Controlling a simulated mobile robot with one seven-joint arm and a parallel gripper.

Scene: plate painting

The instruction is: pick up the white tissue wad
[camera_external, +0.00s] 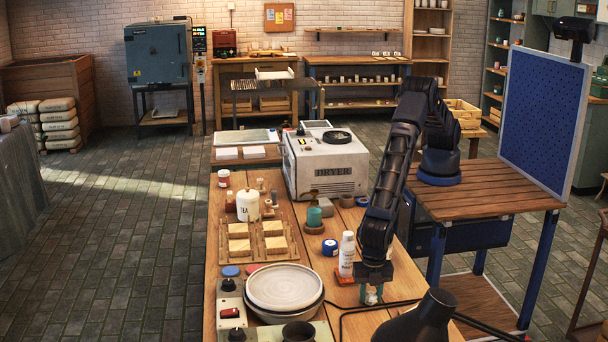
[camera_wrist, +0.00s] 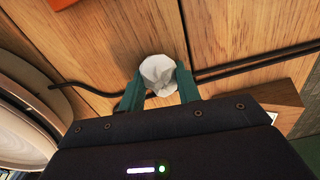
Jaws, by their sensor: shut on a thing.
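The white tissue wad (camera_wrist: 158,74) is a small crumpled ball. It sits between the two green fingertips of my gripper (camera_wrist: 159,92) in the wrist view, and the fingers are shut on it. In the external view my gripper (camera_external: 371,294) points down near the front right of the wooden table, with the wad (camera_external: 372,298) showing small and pale between the fingers. Whether the wad touches the table is hard to tell.
White plates (camera_external: 285,286) are stacked left of my gripper. A white bottle (camera_external: 347,254) stands close behind it on the left. A black cable (camera_wrist: 235,69) runs across the table by the wad. A black rounded object (camera_external: 425,318) stands in the right foreground.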

